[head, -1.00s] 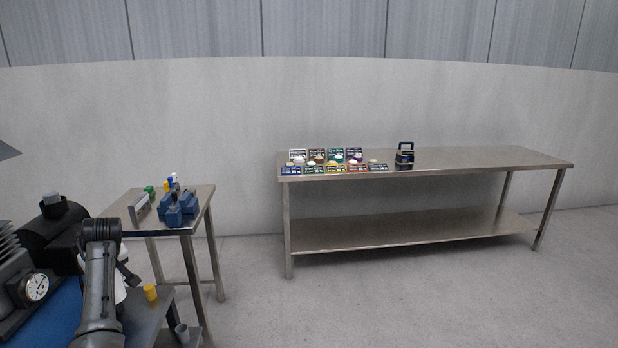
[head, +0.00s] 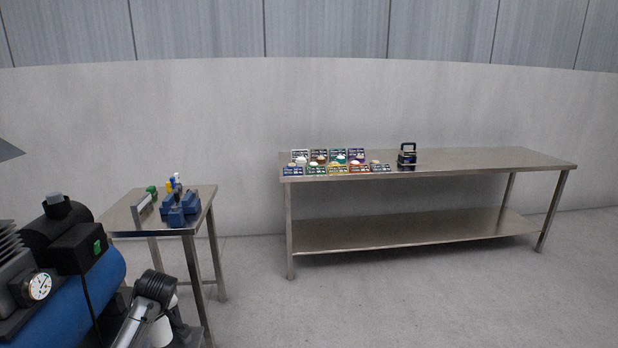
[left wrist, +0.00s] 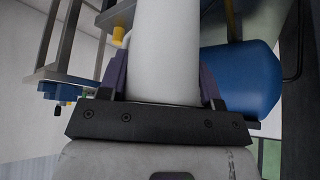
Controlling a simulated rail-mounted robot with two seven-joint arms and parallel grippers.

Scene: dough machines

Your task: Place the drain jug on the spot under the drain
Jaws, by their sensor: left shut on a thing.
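The drain jug (left wrist: 165,50) is a plain white cylinder in the left wrist view, filling the middle of the picture. My left gripper (left wrist: 163,82) is shut on it, with one dark finger on each side. In the head view my left arm is at the lower left, and its gripper is mostly hidden behind the arm. The blue tank (head: 85,300) of the machine is left of my arm; it also shows behind the jug in the left wrist view (left wrist: 240,80). I cannot make out the drain or the spot under it. My right gripper is not in view.
The floor between is clear.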

